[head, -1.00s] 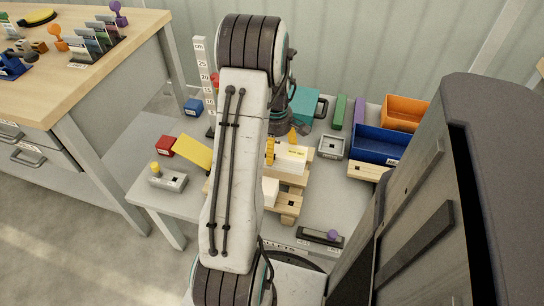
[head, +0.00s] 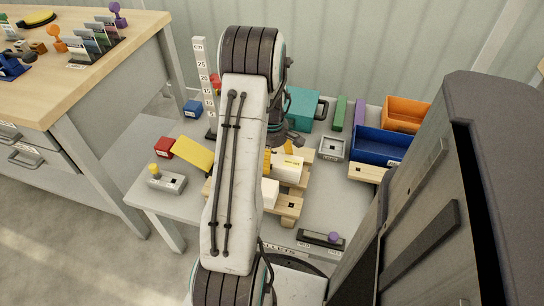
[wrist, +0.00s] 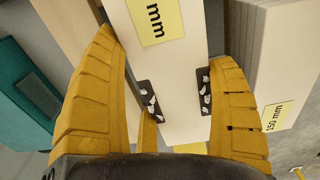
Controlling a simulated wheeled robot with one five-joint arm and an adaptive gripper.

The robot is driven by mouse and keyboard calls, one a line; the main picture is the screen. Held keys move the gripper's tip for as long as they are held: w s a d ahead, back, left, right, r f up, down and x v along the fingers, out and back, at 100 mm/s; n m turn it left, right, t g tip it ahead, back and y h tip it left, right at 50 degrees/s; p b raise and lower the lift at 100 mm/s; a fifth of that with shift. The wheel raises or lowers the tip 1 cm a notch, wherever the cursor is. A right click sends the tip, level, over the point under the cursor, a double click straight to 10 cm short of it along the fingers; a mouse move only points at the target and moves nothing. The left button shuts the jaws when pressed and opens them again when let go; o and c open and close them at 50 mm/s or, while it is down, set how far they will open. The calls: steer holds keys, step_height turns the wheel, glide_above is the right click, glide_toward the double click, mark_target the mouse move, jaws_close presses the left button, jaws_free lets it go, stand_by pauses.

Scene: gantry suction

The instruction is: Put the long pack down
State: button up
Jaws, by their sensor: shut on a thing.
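The long pack is a pale box with a yellow label ending in "mm". In the wrist view the pack (wrist: 168,70) runs between the two yellow fingers of my gripper (wrist: 176,96), whose dark pads lie against its sides. In the head view the white pack (head: 289,170) is over the wooden pallet (head: 291,205); I cannot tell whether it rests on it. My gripper (head: 267,162) is mostly hidden behind my arm there. A second pale box (wrist: 282,65) labelled "150 mm" is at the right in the wrist view. A white block (head: 270,190) sits at the pallet's near side.
Around the pallet on the grey table stand a yellow sloped plate (head: 193,152), a grey box with a yellow knob (head: 167,181), a teal case (head: 302,108), a small grey bin (head: 332,148) and a blue bin (head: 378,147). A height scale (head: 205,85) stands behind my arm.

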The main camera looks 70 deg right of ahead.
steer(key=shift+f, duration=0.1)
steer(key=o, duration=1.2)
steer(key=shift+c, duration=0.2)
step_height(320, 180, up, 12)
steer(key=p, duration=0.3)
steer(key=shift+w+a, duration=0.1)
steer(key=shift+a, duration=0.05)
